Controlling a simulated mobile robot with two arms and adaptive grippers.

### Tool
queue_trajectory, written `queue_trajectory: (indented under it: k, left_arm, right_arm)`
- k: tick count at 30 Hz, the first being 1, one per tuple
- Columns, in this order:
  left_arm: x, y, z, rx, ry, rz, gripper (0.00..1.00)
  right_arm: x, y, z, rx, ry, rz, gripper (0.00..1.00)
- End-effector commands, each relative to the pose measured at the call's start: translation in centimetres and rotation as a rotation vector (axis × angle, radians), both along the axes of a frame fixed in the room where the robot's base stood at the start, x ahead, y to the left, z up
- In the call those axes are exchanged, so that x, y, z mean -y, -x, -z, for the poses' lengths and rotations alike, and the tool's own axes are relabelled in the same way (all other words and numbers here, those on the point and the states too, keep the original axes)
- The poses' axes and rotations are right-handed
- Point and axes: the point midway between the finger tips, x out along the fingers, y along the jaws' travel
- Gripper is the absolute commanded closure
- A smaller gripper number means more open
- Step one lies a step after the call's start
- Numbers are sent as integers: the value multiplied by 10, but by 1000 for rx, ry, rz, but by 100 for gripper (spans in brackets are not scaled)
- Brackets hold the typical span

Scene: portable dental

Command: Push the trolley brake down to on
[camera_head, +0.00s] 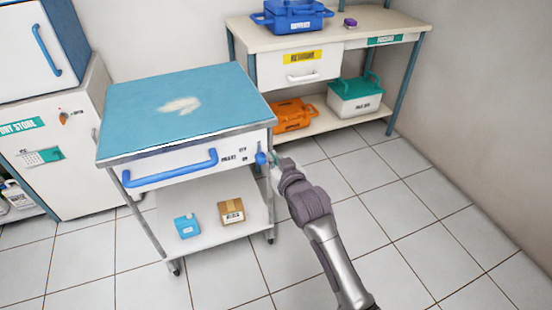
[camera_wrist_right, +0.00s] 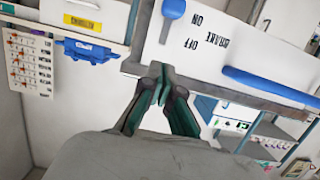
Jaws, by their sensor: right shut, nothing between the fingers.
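The trolley (camera_head: 185,110) has a blue top and a white front panel. Its blue brake lever (camera_head: 261,157) is at the panel's right end, beside the BRAKE, OFF and ON labels. In the right wrist view, where the panel appears upside down, the lever's blue end (camera_wrist_right: 173,9) lies near the ON word, so it points down. My right gripper (camera_head: 274,170) is at the trolley's right front corner, close to the lever. Its shut, empty fingertips (camera_wrist_right: 157,72) show below the panel edge in the wrist view. I cannot tell whether they touch the trolley. My left gripper is not in view.
A blue drawer handle (camera_head: 172,170) runs along the trolley front. A blue box (camera_head: 187,226) and a brown box (camera_head: 231,211) are on its lower shelf. A bench (camera_head: 330,35) stands behind right, a white cabinet (camera_head: 50,130) at left. The floor at right is clear.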

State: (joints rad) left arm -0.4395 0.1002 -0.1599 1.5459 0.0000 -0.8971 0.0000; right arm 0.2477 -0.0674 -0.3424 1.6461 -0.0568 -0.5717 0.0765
Motion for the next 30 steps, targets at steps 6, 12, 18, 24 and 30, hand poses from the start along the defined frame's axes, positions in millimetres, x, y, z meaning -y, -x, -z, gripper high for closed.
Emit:
queue_trajectory:
  k: [6,12,18,24,30]
  left_arm:
    - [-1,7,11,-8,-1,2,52]
    - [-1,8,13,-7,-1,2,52]
    - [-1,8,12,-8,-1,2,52]
    - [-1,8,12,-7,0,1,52]
    - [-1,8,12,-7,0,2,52]
  right_arm:
    - [6,18,-5,1,0,0,100]
    - [6,20,-5,0,0,0,100]
    - [6,20,-5,1,0,0,100]
    - [8,22,3,-16,5,3,100]
    - [34,54,91,-196,53,32,100]
